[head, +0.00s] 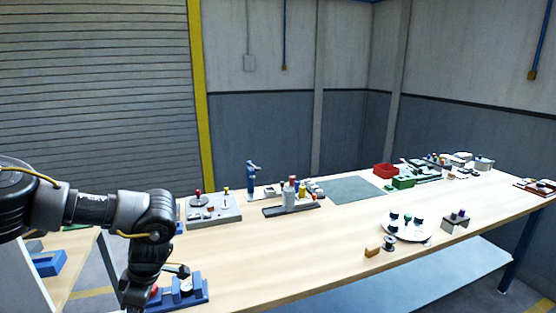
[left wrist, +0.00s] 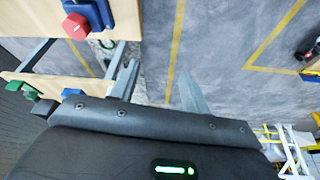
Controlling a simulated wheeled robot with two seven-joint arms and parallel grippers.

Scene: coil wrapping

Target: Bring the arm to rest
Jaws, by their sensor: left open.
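My left arm (head: 150,215) comes in from the left and bends down at the near left end of the long wooden table (head: 260,262). Its lower end runs out of the bottom of the head view, so the gripper is not clear there. A blue fixture (head: 192,292) stands on the table beside the arm. A red knob (left wrist: 75,26) on a blue base shows at the upper left of the wrist view. My right gripper is not in view.
A grey board (head: 215,212) with knobs, a blue upright tool (head: 251,180), a red bin (head: 385,170) and a white round plate (head: 405,232) stand along the table. A small side table with a blue tray (head: 48,263) is at left. The table's front middle is clear.

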